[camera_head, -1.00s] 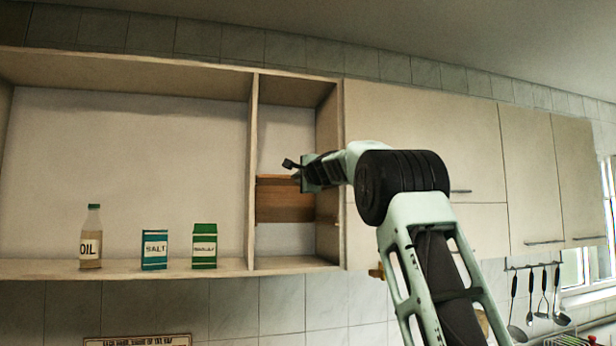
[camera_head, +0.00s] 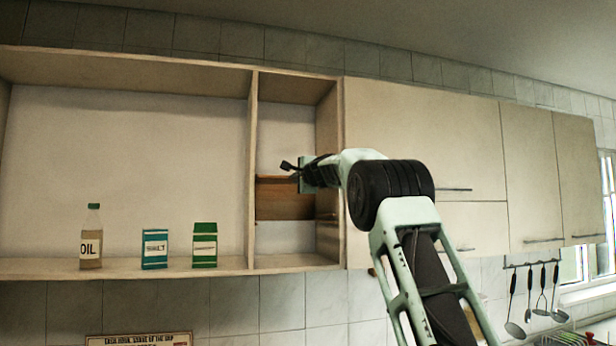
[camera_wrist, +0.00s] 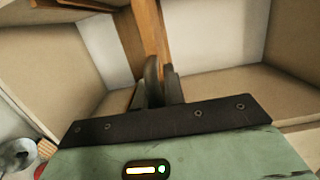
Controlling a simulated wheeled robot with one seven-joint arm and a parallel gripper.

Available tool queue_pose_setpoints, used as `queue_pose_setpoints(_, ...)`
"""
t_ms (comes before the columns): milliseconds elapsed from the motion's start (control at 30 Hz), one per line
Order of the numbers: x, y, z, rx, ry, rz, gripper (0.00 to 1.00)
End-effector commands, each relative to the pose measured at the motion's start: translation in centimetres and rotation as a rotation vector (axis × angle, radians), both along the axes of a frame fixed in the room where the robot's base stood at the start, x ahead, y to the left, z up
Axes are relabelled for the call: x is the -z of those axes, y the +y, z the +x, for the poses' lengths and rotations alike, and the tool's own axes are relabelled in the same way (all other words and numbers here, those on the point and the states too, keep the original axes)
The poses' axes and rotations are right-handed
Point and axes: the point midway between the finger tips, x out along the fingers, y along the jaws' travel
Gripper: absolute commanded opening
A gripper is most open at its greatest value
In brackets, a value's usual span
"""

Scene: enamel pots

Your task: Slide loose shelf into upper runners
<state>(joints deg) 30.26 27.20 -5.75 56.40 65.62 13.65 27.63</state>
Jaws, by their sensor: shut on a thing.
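The loose shelf (camera_head: 284,203) is a brown wooden board in the narrow open bay (camera_head: 259,110) of the wall cabinet. It appears tilted, with its broad face showing in the head view. My gripper (camera_head: 300,178) is at the board's upper right edge; its fingers are mostly hidden in this view. In the wrist view the dark fingers (camera_wrist: 161,84) are shut on the shelf (camera_wrist: 151,32), which runs up and away from them. A small brown strip, perhaps a runner (camera_head: 326,218), shows low on the bay's right wall. I cannot make out the upper runners.
The wide open bay to the left holds an oil bottle (camera_head: 91,240), a blue salt box (camera_head: 154,249) and a green box (camera_head: 204,246). Closed cabinet doors (camera_head: 425,135) are to the right, behind my arm. Utensils (camera_head: 535,300) hang at lower right.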

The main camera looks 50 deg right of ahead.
Motion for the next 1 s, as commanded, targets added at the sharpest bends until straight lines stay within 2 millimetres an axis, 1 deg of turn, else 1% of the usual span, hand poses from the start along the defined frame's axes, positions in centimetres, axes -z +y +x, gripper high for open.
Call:
queue_pose_setpoints(267, -0.2, -0.1, 0.0, 0.001, -0.003, -0.002, 0.0)
queue_pose_setpoints(1000, -0.2, -1.6, 2.5, 0.001, -0.005, -0.002, 0.0)
